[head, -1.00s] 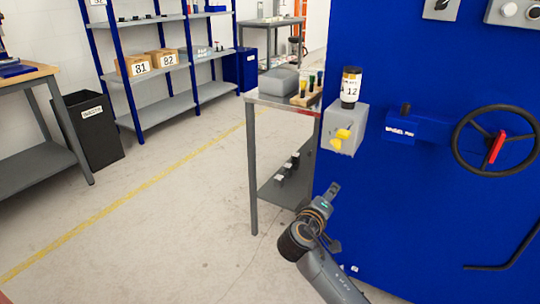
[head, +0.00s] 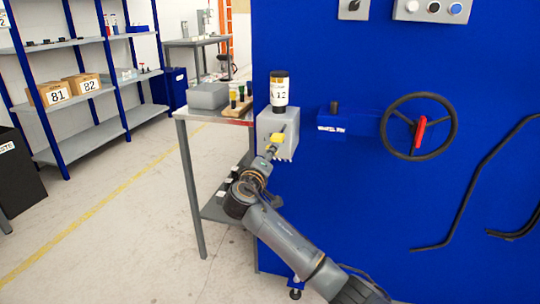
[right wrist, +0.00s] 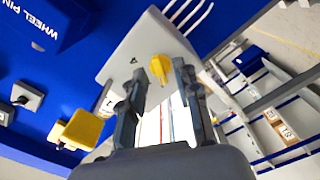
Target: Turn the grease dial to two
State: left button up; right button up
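The grey grease box (head: 270,124) is mounted on the blue machine, with a dark bottle with a white label (head: 279,92) on top. A yellow part (head: 278,139) shows on it in the head view, partly behind my right gripper (head: 268,152). In the right wrist view, the yellow dial (right wrist: 160,68) sits on the box face between the two fingertips of my open right gripper (right wrist: 158,72). I cannot tell whether the fingers touch it. Small dark marks surround the dial; its setting is not clear. A second yellow piece (right wrist: 84,130) sticks out at the left. My left gripper is not in view.
A black handwheel (head: 419,127) and a blue wheel pin block (head: 340,122) are on the machine to the right. A grey side table (head: 215,116) with a grey bin (head: 208,95) stands left of the box. Open floor lies further left.

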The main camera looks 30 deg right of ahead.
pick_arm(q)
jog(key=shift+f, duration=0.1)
pick_arm(e)
jog(key=shift+x, duration=0.8)
grip_shut()
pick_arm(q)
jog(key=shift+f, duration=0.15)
pick_arm(e)
jog(key=shift+f, duration=0.1)
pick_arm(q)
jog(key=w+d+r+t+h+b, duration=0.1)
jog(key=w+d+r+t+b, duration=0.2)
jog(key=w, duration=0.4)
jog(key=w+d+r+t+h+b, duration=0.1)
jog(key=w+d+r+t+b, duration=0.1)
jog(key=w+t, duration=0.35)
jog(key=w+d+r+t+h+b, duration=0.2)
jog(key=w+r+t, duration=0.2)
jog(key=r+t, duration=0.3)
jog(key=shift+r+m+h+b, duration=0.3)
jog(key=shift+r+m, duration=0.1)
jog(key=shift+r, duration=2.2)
pick_arm(e)
jog(key=shift+m, duration=3.9)
